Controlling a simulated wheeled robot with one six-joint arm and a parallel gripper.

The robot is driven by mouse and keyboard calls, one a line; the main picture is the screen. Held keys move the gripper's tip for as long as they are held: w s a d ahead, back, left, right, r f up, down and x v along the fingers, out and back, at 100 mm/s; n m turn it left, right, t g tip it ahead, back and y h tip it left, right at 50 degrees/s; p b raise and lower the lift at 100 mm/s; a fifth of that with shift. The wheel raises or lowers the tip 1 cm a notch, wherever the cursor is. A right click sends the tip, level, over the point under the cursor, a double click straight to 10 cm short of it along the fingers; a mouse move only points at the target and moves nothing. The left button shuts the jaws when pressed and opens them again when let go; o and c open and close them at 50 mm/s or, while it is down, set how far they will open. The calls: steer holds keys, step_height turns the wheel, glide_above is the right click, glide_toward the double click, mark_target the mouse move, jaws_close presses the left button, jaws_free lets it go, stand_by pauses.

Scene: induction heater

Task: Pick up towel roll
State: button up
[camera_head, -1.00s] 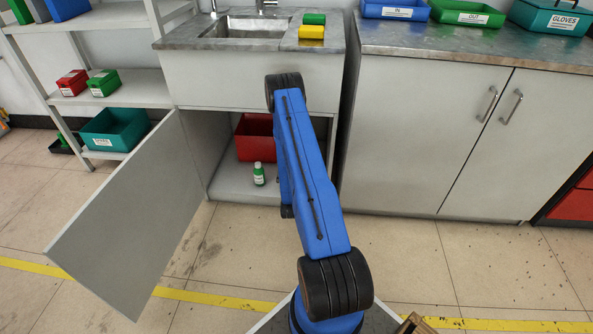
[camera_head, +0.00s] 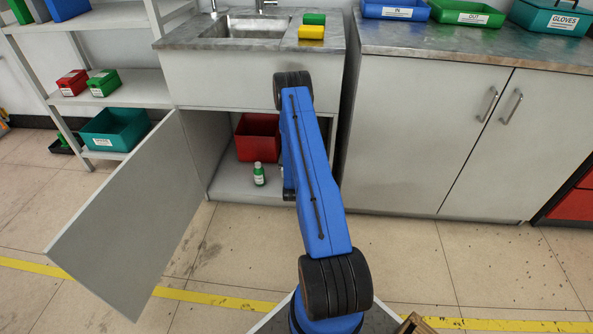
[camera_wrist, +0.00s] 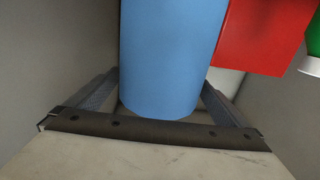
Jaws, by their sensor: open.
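The towel roll (camera_wrist: 170,55) shows in the wrist view as a plain blue cylinder, running from the top edge to the gripper's bar. My gripper (camera_wrist: 158,90) is open, with one finger on each side of the roll. The roll stands between the fingers, and I cannot tell whether either finger touches it. In the head view, the roll and my gripper are hidden behind my blue arm, which reaches towards the open cupboard under the sink (camera_head: 240,24).
A red bin (camera_head: 258,138) and a green bottle (camera_head: 259,174) are on the cupboard floor (camera_head: 232,186). In the wrist view, the red bin (camera_wrist: 262,35) is close beside the roll. The cupboard door (camera_head: 135,215) stands wide open at the left. Grey cupboard walls are close around my gripper.

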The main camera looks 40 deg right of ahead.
steer(key=c, duration=1.6)
steer(key=shift+r, duration=0.15)
step_height(320, 180, up, 10)
steer(key=shift+f, duration=0.1)
